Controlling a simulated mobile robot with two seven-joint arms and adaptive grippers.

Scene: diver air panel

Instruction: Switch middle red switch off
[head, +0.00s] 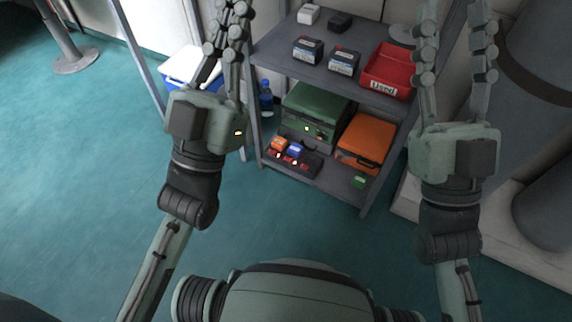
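No diver air panel and no row of red switches can be made out in the head view. My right gripper (455,25) points up at the right, in front of the shelf's right side. Its two fingers are wide apart with nothing between them. My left gripper (232,22) points up left of the shelf. Its fingers are seen nearly edge-on and overlap, so its opening cannot be told. Neither gripper visibly touches anything. A small dark unit with glowing red spots (296,163) sits on the lower shelf; I cannot tell what it is.
A grey metal shelf (330,187) stands ahead, holding a red bin (388,70), a green case (316,112), an orange case (365,140) and small boxes. A blue and white cooler (190,66) and a blue bottle (265,95) stand left. Large grey cylinders (545,130) stand right. Left floor is open.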

